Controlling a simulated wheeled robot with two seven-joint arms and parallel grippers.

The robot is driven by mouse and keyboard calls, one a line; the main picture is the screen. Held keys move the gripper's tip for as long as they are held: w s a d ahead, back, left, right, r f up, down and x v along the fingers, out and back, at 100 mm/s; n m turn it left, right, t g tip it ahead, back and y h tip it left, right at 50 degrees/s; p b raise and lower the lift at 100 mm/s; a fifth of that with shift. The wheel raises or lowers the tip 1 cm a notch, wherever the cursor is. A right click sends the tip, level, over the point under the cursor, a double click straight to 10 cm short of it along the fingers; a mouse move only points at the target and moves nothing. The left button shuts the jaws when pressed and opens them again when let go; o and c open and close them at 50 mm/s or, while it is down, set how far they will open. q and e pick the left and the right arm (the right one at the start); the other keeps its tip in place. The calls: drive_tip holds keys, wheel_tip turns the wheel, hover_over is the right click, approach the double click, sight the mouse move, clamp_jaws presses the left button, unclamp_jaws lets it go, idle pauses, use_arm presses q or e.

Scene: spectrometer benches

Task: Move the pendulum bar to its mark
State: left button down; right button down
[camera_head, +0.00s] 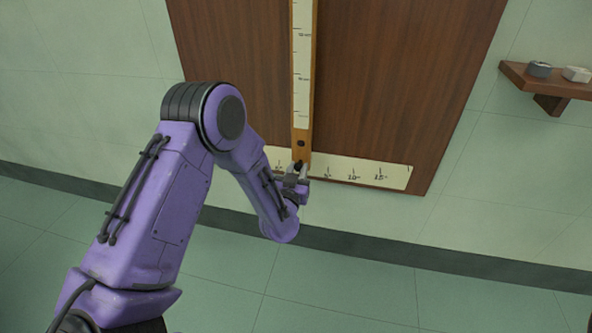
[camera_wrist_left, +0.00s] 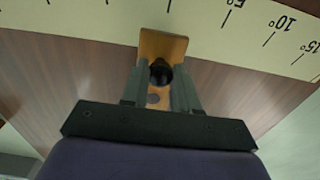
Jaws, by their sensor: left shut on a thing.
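The pendulum bar (camera_head: 302,90) is a long wooden bar with a pale printed scale, hanging nearly upright on the dark wooden board (camera_head: 400,80). Its lower end lies at a pale angle scale (camera_head: 365,175) with degree marks, left of the 5° mark. In the left wrist view the bar's end (camera_wrist_left: 165,45) carries a dark knob (camera_wrist_left: 160,72) between the fingers. My left gripper (camera_head: 298,172) is shut at the bar's lower end, on this knob; it also shows in the left wrist view (camera_wrist_left: 160,88). My arm covers the left part of the angle scale. My right gripper is not in view.
A small wooden shelf (camera_head: 548,82) on the wall at right holds a dark round item (camera_head: 539,69) and a pale item (camera_head: 577,74). The green tiled wall and floor around the board are otherwise clear.

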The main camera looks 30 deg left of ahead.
use_arm(q)
drive_tip(key=c, duration=0.9)
unclamp_jaws()
drive_tip(key=shift+o, duration=0.2)
drive_tip(key=p+v, duration=0.1)
drive_tip(key=v, duration=0.9)
drive_tip(key=shift+s, duration=0.3)
drive_tip(key=shift+d, duration=0.1)
